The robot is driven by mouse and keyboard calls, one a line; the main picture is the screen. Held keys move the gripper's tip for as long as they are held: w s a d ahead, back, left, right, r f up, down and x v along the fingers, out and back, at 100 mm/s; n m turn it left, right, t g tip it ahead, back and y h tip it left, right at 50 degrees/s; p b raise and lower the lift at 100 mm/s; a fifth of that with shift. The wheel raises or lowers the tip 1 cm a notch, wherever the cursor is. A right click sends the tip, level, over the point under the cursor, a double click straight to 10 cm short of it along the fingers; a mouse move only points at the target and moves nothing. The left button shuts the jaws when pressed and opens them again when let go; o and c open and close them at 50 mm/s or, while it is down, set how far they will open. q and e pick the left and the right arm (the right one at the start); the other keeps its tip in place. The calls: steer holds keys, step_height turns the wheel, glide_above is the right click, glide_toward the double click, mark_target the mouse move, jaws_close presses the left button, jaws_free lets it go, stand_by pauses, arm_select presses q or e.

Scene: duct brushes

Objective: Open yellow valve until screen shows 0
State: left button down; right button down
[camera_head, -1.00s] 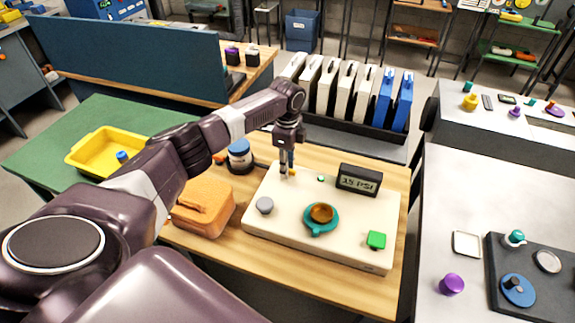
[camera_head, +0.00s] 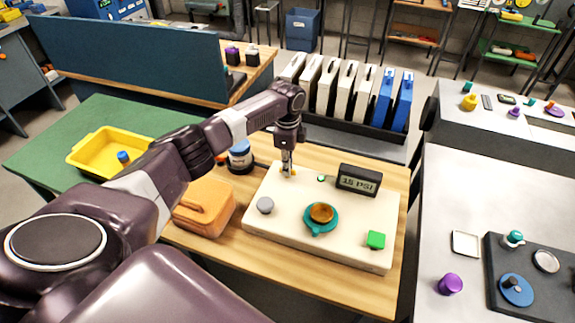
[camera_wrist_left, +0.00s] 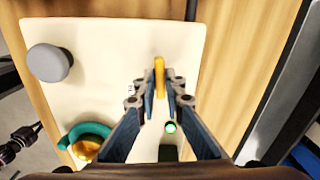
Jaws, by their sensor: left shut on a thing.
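The yellow valve (camera_wrist_left: 159,76) stands on the cream panel (camera_head: 270,222), seen as a narrow upright handle in the left wrist view. My left gripper (camera_wrist_left: 160,92) is shut on it, a finger on each side. In the head view my left gripper (camera_head: 288,172) points down at the back left of the panel and mostly hides the valve. The screen (camera_head: 358,180) at the panel's back right appears to read 15 PSI. A small green light (camera_head: 321,179) sits between valve and screen. My right gripper is in neither view.
The panel also carries a grey knob (camera_head: 265,205), a teal and orange round valve (camera_head: 321,214) and a green square button (camera_head: 376,240). A yellow bin (camera_head: 92,152) is farther left.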

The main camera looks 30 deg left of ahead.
arm_select(q)
steer(key=n+p, duration=0.3)
steer(key=n, duration=0.2)
steer(key=shift+r, duration=0.2)
steer(key=n+p, duration=0.2)
steer(key=n, duration=0.3)
steer(key=shift+w+n+p, duration=0.1)
steer(key=shift+n+p, duration=0.2)
steer(key=n+p, duration=0.1)
steer(key=n, duration=0.3)
steer(key=shift+w+n+p, duration=0.1)
steer(key=shift+n+p, duration=0.25)
steer(key=shift+n, duration=0.05)
steer(key=c, duration=2.1)
jaws_free()
steer(key=shift+o, duration=0.4)
steer(key=shift+f+n, duration=0.1)
steer(key=shift+n, duration=0.2)
step_height(320, 180, up, 12)
